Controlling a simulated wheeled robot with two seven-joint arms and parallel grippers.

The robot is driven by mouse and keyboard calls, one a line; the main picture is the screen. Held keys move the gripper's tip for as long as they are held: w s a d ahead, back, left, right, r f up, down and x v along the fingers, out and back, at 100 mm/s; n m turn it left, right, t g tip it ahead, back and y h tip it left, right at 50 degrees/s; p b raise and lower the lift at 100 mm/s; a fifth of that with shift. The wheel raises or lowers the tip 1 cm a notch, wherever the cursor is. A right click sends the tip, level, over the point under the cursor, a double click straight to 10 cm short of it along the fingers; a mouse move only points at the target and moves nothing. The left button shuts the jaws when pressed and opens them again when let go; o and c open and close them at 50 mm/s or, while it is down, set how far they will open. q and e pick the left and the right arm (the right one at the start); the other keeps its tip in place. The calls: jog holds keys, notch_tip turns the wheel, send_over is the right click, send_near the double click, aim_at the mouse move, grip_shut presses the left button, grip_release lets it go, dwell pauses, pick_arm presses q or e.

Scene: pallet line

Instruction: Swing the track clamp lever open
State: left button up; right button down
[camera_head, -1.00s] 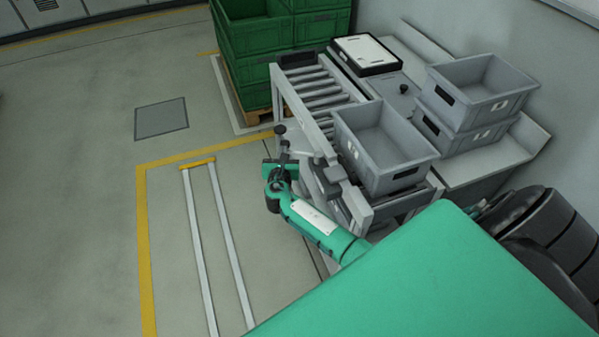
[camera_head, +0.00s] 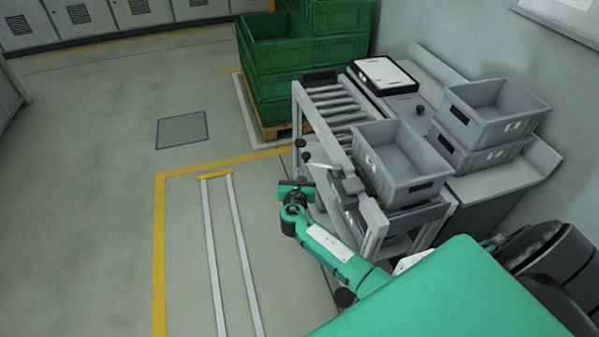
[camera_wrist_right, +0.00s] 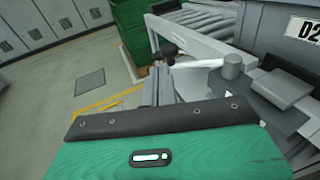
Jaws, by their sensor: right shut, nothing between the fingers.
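The track clamp lever (camera_head: 320,166) is a pale bar with a dark knob, at the near left side of the roller track. In the right wrist view the lever (camera_wrist_right: 200,63) runs from a grey round pivot at right to a black knob at left. My right gripper (camera_head: 299,178) is shut and empty, just below the lever's knob end in the head view. In the right wrist view its narrow grey fingers (camera_wrist_right: 158,88) point toward the knob. I cannot tell whether they touch it. My left gripper is not in view.
A grey bin (camera_head: 405,185) stands on the roller track (camera_head: 335,108), close beside the lever. More grey bins (camera_head: 495,112) are stacked on the right. Green crates (camera_head: 275,85) stand on a pallet behind. The floor left of the track is open, with yellow and white lines.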

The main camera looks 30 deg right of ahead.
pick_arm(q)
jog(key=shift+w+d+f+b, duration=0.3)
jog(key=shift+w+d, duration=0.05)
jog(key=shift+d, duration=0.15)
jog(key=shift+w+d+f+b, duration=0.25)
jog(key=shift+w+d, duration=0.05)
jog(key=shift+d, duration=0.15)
pick_arm(e)
jog(key=v, duration=0.6)
jog(key=shift+s+a+f, duration=0.25)
jog(key=shift+a, duration=0.15)
jog(key=shift+f, duration=0.1)
